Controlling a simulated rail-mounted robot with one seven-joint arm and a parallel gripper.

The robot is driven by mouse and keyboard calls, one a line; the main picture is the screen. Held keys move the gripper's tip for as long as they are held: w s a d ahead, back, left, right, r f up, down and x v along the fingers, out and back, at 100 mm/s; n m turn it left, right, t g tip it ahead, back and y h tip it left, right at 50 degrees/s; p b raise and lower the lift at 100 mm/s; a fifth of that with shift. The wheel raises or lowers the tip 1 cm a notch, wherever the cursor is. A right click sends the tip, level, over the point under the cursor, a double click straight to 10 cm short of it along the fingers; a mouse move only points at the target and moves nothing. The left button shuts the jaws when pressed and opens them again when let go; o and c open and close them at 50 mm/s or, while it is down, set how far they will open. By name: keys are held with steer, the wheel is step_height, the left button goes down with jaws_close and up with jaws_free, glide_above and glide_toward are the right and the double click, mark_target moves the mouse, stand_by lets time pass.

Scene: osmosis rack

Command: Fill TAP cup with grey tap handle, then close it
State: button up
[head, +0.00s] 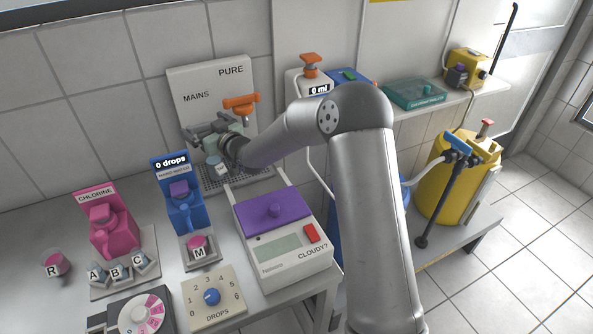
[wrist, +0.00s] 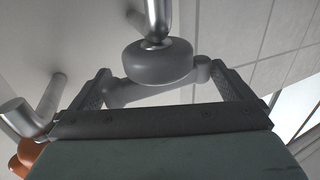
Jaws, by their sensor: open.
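The grey tap handle (wrist: 158,63) shows in the wrist view as a round hub with a crossbar, on a metal pipe. My gripper (wrist: 162,76) is open, with one finger on each side of the handle; I cannot tell whether they touch it. In the head view my gripper (head: 207,130) is at the MAINS side of the tap panel and hides most of the grey handle. A small blue-grey cup (head: 215,166) is below it, above the drain grate (head: 240,177). Its label and contents are too small to read.
An orange tap handle (head: 241,104) is just right of my gripper, on the PURE side of the panel (head: 212,78). A blue dropper stand (head: 182,195), a pink chlorine stand (head: 110,225) and a purple-lidded meter (head: 273,208) stand in front. Small cups (head: 118,270) sit at left.

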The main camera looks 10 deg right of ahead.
steer(key=shift+r+n+g+y+p, duration=0.2)
steer(key=shift+n+g+y+p, duration=0.35)
steer(key=shift+p, duration=0.75)
steer(key=shift+r+n+g+y+p, duration=0.15)
steer(key=shift+n+g+y+p, duration=0.4)
steer(key=shift+p, duration=0.75)
steer(key=s+d+f+m+g+h+b, duration=0.1)
steer(key=s+d+h, duration=0.3)
steer(key=s, duration=0.5)
steer(key=s+d+f+m+g+h+b, duration=0.1)
steer(key=s+d+m+g+h+b, duration=0.1)
steer(key=s+d, duration=0.6)
steer(key=s+d+m+g+h+b, duration=0.1)
steer(key=s+d+g+h, duration=0.3)
steer(key=s, duration=0.5)
steer(key=shift+s+d+f+m+h+b, duration=0.2)
steer(key=shift+d+m+h, duration=0.15)
steer(key=shift+d+h, duration=0.35)
steer(key=shift+s+d+f+m+h+b, duration=0.2)
steer(key=shift+d+m+h, duration=0.25)
steer(key=shift+d, duration=0.3)
steer(key=shift+s+d, duration=0.2)
steer(key=shift+s, duration=0.25)
